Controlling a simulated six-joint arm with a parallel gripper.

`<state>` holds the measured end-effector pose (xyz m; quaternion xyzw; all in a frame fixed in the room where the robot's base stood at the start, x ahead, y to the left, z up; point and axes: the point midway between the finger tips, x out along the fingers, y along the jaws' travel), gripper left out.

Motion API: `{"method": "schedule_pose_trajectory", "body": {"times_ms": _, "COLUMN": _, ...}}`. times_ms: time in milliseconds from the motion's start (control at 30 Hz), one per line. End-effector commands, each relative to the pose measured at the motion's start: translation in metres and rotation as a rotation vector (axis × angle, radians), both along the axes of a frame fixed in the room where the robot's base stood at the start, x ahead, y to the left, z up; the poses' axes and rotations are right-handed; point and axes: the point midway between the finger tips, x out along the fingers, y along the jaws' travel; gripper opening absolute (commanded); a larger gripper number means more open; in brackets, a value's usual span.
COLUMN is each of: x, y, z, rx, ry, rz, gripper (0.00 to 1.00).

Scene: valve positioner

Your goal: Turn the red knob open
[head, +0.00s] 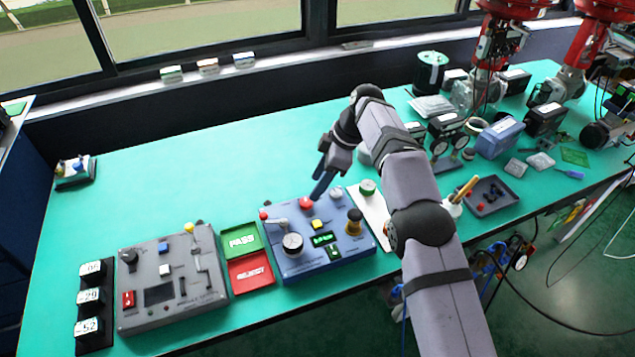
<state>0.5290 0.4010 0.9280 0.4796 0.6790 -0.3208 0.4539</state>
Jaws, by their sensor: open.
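A blue control box (345,262) stands near the table's front edge, left of my arm. A round red knob (305,203) sits on its upper part. A small red ball (263,214) tops a lever at the box's upper left. My gripper (317,194) is open and points down, its dark blue fingers just above and right of the red knob. The knob's turn angle is too small to read.
The blue box also carries a dial (292,243), a yellow button (317,224) and a black-yellow knob (354,220). Green PASS (239,239) and red REJECT (251,273) trays and a grey control box (171,280) stand left. Equipment crowds the right.

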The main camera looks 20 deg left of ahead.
Motion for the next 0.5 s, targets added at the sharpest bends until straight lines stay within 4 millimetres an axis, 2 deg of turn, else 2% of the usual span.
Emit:
{"method": "schedule_pose_trajectory", "body": {"times_ms": 133, "x": -0.009, "y": 0.013, "z": 0.013, "rx": 0.006, "ry": -0.009, "rz": 0.025, "gripper": 0.46}}
{"method": "schedule_pose_trajectory", "body": {"times_ms": 267, "x": -0.021, "y": 0.033, "z": 0.054, "rx": 0.036, "ry": -0.053, "rz": 0.063, "gripper": 0.46}}
{"method": "schedule_pose_trajectory", "body": {"times_ms": 300, "x": -0.026, "y": 0.041, "z": 0.072, "rx": 0.048, "ry": -0.069, "rz": 0.079, "gripper": 0.46}}
{"method": "schedule_pose_trajectory", "body": {"times_ms": 400, "x": -0.053, "y": 0.052, "z": 0.100, "rx": 0.043, "ry": -0.068, "rz": 0.121, "gripper": 0.46}}
{"method": "schedule_pose_trajectory", "body": {"times_ms": 500, "x": -0.078, "y": 0.048, "z": 0.105, "rx": -0.006, "ry": -0.053, "rz": 0.155, "gripper": 0.46}}
